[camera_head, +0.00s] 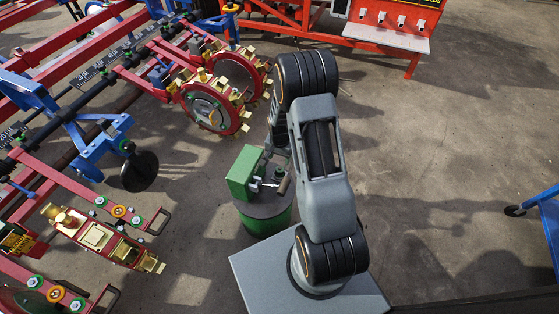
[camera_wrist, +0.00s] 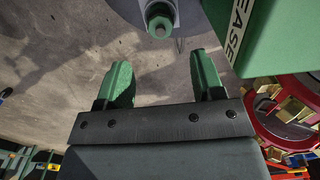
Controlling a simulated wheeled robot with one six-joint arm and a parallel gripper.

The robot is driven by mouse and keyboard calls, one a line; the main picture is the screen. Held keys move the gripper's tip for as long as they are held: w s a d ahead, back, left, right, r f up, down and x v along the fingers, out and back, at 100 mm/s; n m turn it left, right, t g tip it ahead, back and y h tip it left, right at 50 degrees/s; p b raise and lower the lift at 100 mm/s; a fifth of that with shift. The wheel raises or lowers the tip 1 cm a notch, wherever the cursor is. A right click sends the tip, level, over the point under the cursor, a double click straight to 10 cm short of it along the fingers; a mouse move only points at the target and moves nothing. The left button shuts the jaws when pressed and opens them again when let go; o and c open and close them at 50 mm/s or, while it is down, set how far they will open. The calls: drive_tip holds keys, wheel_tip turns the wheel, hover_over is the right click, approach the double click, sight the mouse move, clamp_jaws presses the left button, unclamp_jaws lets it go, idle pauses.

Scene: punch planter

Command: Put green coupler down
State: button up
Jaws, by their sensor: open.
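My gripper (camera_wrist: 161,78) shows in the wrist view with two green fingers spread apart and nothing between them. A small green ring-like part on a grey stem, which looks like the green coupler (camera_wrist: 160,22), is just beyond the fingertips, apart from both. It is at the grey edge of a surface at the top of the wrist view. In the head view my arm hides most of my gripper, and I cannot make out the coupler clearly among the small parts on the drum.
A green box (camera_head: 245,172), lettered in the wrist view (camera_wrist: 275,35), stands on a green drum (camera_head: 265,222) close beside my gripper. Red planter wheels (camera_head: 212,105) are behind and left. A red stand (camera_head: 390,32) is at the back.

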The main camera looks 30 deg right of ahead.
drive_tip(key=s+a+r+n+t, duration=0.1)
drive_tip(key=s+a+r+n, duration=0.1)
drive_tip(key=r, duration=0.7)
drive_tip(key=s+a+r+n, duration=0.2)
drive_tip(key=a+r, duration=0.1)
drive_tip(key=r, duration=0.5)
drive_tip(key=s+a+r+n+t, duration=0.1)
drive_tip(key=s+a+r+n, duration=0.3)
drive_tip(key=s+r, duration=0.6)
drive_tip(key=shift+s+n+t, duration=0.4)
drive_tip(key=shift+s+n, duration=0.3)
drive_tip(key=shift+s, duration=0.2)
drive_tip(key=shift+a+r+p, duration=0.1)
drive_tip(key=shift+r+p, duration=0.1)
drive_tip(key=shift+p, duration=0.1)
drive_tip(key=w+p+v, duration=0.3)
drive_tip(key=p+v, duration=1)
drive_tip(key=v, duration=0.1)
drive_tip(key=w+r+p+v, duration=0.1)
drive_tip(key=w+p+v, duration=0.2)
drive_tip(key=p+v, duration=1)
drive_tip(key=shift+r+t+p, duration=0.3)
drive_tip(key=shift+r+p, duration=0.3)
drive_tip(key=shift+r, duration=0.1)
drive_tip(key=shift+a, duration=0.1)
